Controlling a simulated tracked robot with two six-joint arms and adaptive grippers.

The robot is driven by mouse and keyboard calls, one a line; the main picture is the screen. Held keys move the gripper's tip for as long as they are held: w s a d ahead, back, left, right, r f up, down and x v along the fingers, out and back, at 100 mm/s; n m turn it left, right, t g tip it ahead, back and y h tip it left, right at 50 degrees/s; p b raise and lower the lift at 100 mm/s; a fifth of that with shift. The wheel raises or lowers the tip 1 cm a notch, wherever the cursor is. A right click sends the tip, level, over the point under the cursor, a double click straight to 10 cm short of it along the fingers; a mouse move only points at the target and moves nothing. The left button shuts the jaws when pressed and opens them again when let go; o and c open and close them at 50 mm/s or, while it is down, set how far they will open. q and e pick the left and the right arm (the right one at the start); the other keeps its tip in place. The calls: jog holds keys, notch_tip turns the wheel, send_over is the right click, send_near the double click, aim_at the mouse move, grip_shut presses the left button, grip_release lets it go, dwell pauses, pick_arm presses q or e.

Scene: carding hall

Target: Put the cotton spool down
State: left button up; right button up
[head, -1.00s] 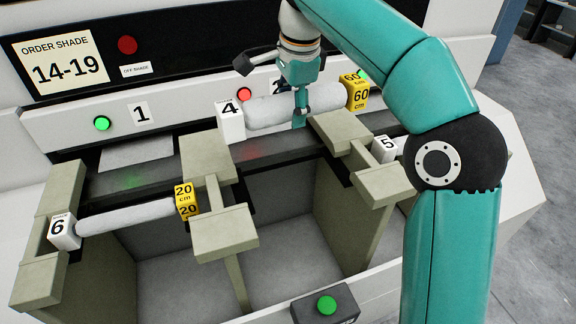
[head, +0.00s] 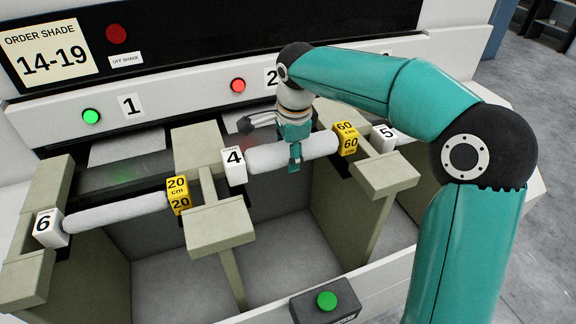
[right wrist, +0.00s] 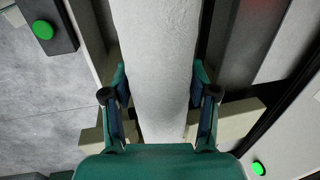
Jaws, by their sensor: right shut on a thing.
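The cotton spool (head: 265,158) is a white roll with a white block marked 4 (head: 234,166) at its left end and a yellow 60 cm block (head: 346,139) at its right end. My right gripper (head: 295,162) is shut around the roll's middle from above. In the right wrist view the roll (right wrist: 155,35) runs between both fingers. The spool lies across the second bay, its ends near the middle stand (head: 215,226) and right stand (head: 385,178). I cannot tell whether it touches them. My left gripper is not in view.
Another white spool (head: 115,212), with blocks marked 6 and 20 cm, spans the left bay. A block marked 5 (head: 384,137) shows at the right. A box with a green button (head: 326,301) is at the front. Lamps are green (head: 91,116) over bay 1, red (head: 238,85) over bay 2.

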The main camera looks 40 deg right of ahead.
jog(key=shift+f, duration=1.9)
jog(key=o, duration=1.3)
jog(key=shift+f, duration=0.1)
jog(key=r, duration=0.4)
jog(key=s+r, duration=0.1)
jog(key=r, duration=0.3)
jog(key=s+r, duration=0.1)
jog(key=r, duration=0.3)
jog(key=shift+s+a+p, duration=0.15)
jog(key=shift+a+p, duration=0.1)
jog(key=shift+p, duration=0.05)
